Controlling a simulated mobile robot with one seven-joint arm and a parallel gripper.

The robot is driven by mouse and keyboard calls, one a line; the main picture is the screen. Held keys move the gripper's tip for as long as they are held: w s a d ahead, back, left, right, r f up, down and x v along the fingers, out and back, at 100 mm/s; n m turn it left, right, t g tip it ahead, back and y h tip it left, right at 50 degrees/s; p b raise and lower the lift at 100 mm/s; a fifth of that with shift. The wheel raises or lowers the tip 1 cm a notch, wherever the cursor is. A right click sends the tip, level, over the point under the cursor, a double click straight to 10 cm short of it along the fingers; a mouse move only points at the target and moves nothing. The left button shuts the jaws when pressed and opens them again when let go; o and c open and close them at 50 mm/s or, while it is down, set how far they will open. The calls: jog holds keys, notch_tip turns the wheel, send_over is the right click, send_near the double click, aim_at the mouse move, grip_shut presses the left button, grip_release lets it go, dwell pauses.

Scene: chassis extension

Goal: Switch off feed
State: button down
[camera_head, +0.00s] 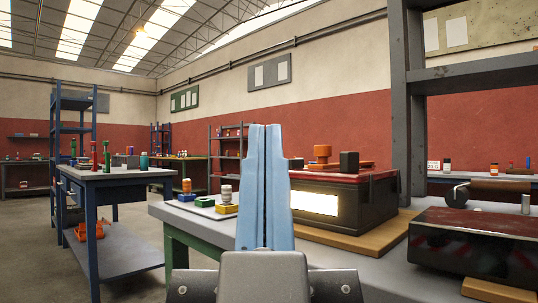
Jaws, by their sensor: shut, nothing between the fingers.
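My gripper (265,128) points up and forward in the middle of the view, its two blue fingers pressed together with nothing between them. Just right of it, on the grey workbench (350,257), stands a dark box (367,210) with a dark red top and a lit white panel (314,204). An orange part (322,155) and a black block (349,161) sit on top of the box. I see no readable feed label, and I cannot tell which part is the feed switch. My gripper hides part of the bench and the box's left side.
A low dark machine (472,247) with a roller (500,189) stands at the right, by a grey upright frame (398,100). Small coloured blocks (205,201) lie left of my gripper. A blue table (108,178) stands at the left, with open floor (145,284) between.

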notch_tip(320, 180, up, 16)
jog(key=p, duration=1.3)
jog(key=shift+f, duration=0.2)
jog(key=shift+w, duration=0.1)
